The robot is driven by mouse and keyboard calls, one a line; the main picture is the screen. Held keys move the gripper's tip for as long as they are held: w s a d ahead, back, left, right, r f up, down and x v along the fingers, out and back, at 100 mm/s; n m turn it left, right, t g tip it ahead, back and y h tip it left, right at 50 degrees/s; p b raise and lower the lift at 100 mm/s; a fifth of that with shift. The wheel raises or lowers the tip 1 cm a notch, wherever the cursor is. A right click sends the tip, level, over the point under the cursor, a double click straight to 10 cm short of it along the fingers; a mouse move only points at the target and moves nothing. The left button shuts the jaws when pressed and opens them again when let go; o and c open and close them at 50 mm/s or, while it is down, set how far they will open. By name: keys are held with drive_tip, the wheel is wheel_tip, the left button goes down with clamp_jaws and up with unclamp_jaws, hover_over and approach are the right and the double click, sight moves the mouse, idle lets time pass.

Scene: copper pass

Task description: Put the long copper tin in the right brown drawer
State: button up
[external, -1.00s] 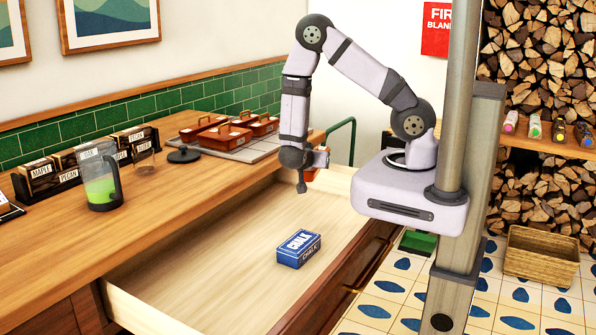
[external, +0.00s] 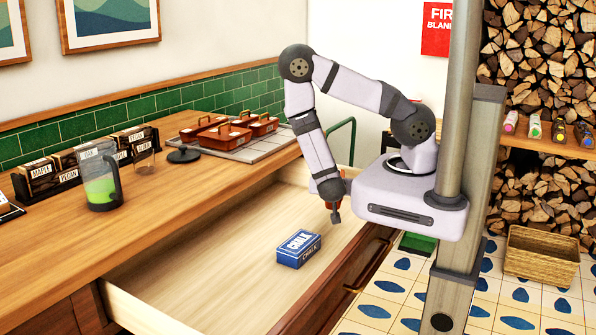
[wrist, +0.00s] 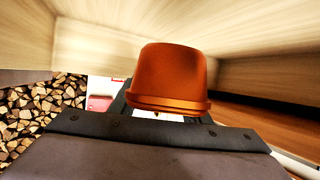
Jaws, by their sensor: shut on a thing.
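My gripper (external: 335,213) is shut on a copper tin, inside or just above the right end of the open drawer (external: 215,262). In the wrist view the tin (wrist: 172,75) shows as a rounded orange-copper shape with a rim, above the dark gripper body (wrist: 155,132). Its length cannot be judged there. In the external view my wrist hides nearly all of the tin. The drawer has a pale wood inside and a brown front. Pale drawer walls surround the tin in the wrist view.
A blue chalk box (external: 299,248) lies in the drawer, left of and nearer than my gripper. Several copper tins with handles (external: 227,137) stand on a grey tray (external: 238,151) on the counter. A glass jug (external: 101,188) stands farther left. The drawer's left part is bare.

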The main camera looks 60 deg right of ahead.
drive_tip(key=shift+f, duration=3.8)
drive_tip(key=shift+f, duration=0.15)
drive_tip(key=o, duration=1.3)
drive_tip(key=shift+s+a+r+p, duration=0.15)
drive_tip(key=shift+a+r+p, duration=0.4)
drive_tip(key=shift+a+p, duration=0.15)
drive_tip(key=p+v, duration=0.4)
drive_tip(key=v, duration=0.5)
drive_tip(key=shift+s+a+r, duration=0.25)
drive_tip(key=shift+s+a, duration=0.05)
drive_tip(key=shift+a, duration=0.3)
